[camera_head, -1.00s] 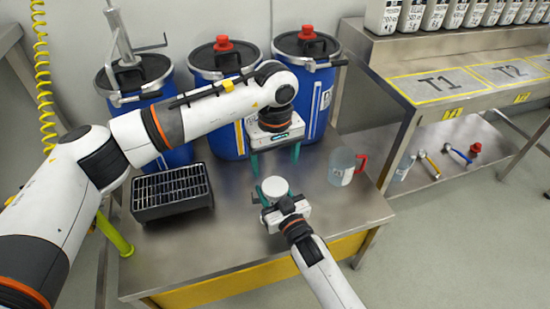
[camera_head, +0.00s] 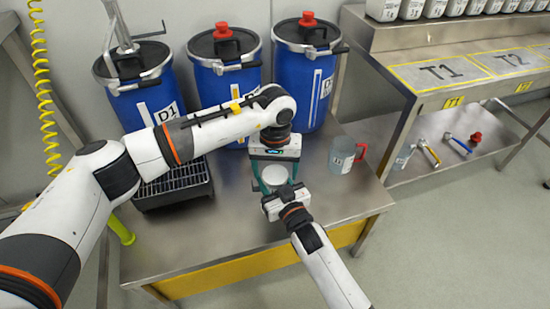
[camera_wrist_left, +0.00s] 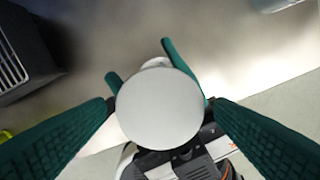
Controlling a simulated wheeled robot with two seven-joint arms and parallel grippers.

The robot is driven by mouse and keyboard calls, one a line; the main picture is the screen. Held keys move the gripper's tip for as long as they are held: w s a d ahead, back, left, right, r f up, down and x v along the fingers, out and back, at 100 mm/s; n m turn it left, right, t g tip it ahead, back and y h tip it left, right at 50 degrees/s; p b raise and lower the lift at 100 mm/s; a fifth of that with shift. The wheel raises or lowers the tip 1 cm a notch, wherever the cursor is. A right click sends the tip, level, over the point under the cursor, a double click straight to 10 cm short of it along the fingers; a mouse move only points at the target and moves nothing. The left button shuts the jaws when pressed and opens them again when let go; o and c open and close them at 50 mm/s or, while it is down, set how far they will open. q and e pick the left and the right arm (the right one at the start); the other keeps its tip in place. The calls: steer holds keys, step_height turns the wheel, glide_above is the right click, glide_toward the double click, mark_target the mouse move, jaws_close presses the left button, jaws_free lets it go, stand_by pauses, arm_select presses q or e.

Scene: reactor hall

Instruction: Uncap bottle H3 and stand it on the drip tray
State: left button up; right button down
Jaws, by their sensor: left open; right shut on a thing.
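A bottle with a round white cap (camera_head: 275,175) is held above the steel table. The cap fills the middle of the left wrist view (camera_wrist_left: 158,112) and hides most of the bottle, and I cannot read its label. My right gripper (camera_head: 273,187) is shut on the bottle from the front. My left gripper (camera_head: 274,172) is open and points down over the bottle, one green finger on each side of the cap. In the wrist view these fingers stand apart from the cap. The black drip tray with a slatted top (camera_head: 173,184) stands on the left of the table, partly behind my left arm.
A clear jug with a red handle (camera_head: 343,156) stands on the table (camera_head: 335,205) at the right. Blue drums (camera_head: 225,80) stand behind. A bench marked T1 and T2 (camera_head: 440,72) is at the right. The table's front right is bare.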

arm_select(q)
steer(key=shift+f, duration=0.25)
steer(key=c, duration=1)
steer(key=n, duration=1.3)
steer(key=shift+n, duration=0.3)
steer(key=o, duration=1.1)
steer(key=shift+c, duration=0.2)
